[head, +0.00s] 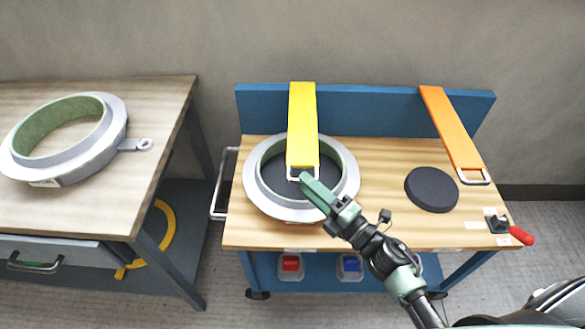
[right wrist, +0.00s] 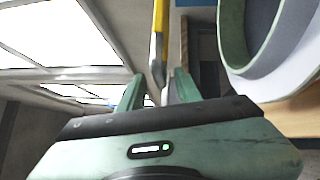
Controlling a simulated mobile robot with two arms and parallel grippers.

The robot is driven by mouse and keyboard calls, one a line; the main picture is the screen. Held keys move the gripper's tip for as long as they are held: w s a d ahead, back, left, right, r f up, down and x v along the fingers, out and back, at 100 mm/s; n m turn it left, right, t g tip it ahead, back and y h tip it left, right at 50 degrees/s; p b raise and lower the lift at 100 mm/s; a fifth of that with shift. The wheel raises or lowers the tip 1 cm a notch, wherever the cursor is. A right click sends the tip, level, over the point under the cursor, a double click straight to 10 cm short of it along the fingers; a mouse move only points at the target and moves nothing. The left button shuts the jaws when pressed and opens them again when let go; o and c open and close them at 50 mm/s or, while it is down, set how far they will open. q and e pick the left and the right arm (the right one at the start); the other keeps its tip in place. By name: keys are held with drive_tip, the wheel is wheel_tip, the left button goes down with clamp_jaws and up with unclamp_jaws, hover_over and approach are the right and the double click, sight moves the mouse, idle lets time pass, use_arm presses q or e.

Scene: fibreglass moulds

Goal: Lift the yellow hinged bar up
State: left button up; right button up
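The yellow hinged bar (head: 303,125) runs forward from the blue back board over the pale ring mould (head: 255,190). A small metal handle (head: 292,178) is at its front end. In the right wrist view the yellow bar (right wrist: 159,30) shows edge-on, apart from the ring mould (right wrist: 250,40). My right gripper (head: 307,181) is at the bar's front end. In the right wrist view the fingers of my right gripper (right wrist: 158,92) stand apart, with the handle end between them and no clear grip on it. My left gripper is out of view.
An orange bar (head: 452,130) extends from the same blue board (head: 375,110) at right, beside a dark disc (head: 431,189). A red-handled clamp (head: 510,230) sits at the right front corner. Another ring mould (head: 85,165) lies on the left table (head: 165,110).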

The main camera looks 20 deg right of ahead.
drive_tip(key=x, duration=0.5)
drive_tip(key=shift+w+a, duration=0.1)
clamp_jaws()
drive_tip(key=shift+r, duration=0.1)
drive_tip(key=shift+w+r, duration=0.1)
drive_tip(key=shift+r, duration=0.15)
idle(1.0)
